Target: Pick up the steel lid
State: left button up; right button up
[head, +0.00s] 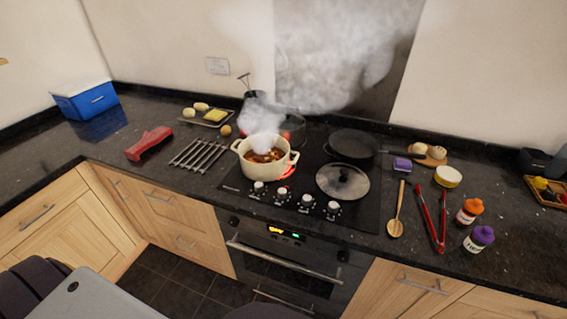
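The steel lid (342,182) is round and shiny with a dark knob on top. It lies flat on the front right part of the black hob, to the right of the cream pot (266,167). The pot holds reddish-brown food and gives off steam, with a glowing red burner beside it. Neither of my grippers shows in the head view, and nothing is touching the lid.
A dark frying pan (354,145) stands behind the lid. Hob knobs (307,201) line the front. A wooden spoon (397,215), red tongs (433,218) and two bottles (468,212) lie or stand to the right. A metal rack (198,156) is left.

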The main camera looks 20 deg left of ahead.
aim_at(340, 181)
jog(key=j+z, duration=0.25)
jog(key=z, duration=0.25)
jog(key=k+j+z, duration=0.2)
jog(key=z, duration=0.3)
